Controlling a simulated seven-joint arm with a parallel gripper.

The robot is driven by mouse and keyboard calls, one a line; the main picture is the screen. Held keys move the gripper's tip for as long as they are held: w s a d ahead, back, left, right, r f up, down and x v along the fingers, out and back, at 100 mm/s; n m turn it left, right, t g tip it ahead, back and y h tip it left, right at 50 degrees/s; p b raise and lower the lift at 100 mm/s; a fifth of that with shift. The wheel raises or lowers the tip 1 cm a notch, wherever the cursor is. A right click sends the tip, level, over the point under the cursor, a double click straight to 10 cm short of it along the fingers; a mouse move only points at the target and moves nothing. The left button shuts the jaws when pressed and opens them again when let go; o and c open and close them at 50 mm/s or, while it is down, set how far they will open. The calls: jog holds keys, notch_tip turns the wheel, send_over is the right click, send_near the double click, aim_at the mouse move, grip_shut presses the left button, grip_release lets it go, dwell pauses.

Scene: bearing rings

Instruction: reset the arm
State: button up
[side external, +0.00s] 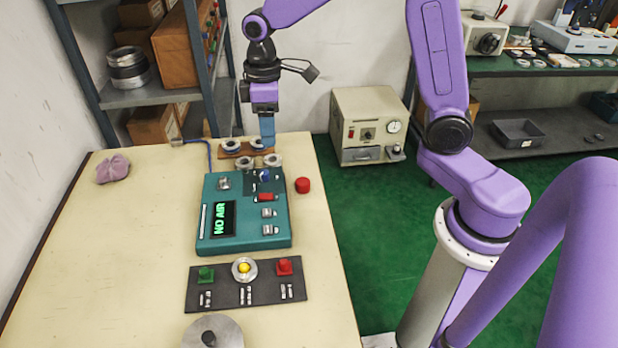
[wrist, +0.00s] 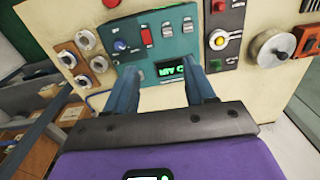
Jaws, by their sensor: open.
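My gripper (side external: 267,142) hangs pointing down over the far end of the table, close to the bearing rings; whether it touches any is unclear. In the wrist view my gripper (wrist: 163,88) has its two blue fingers spread apart, with nothing held between them. Pale bearing rings (side external: 245,163) sit in front of a brown board (side external: 228,150) carrying more rings, partly hidden by the fingers. The teal control box (side external: 212,185) is nearer on the table, and its display (side external: 222,219) reads "NO AIR" in green. A red switch (side external: 266,197) and a blue knob (wrist: 121,45) are on its top.
A dark panel (side external: 228,272) with green, yellow and red buttons lies nearer. A red cap (side external: 302,185) is right of the box. A pink cloth (side external: 113,169) lies left; the table's left side is clear.

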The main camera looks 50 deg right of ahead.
jog(key=s+d+n, duration=0.2)
jog(key=s+n, duration=0.2)
jog(key=s, duration=2.2)
jog(key=shift+s+d+r, duration=0.35)
jog(key=shift+s+r, duration=0.05)
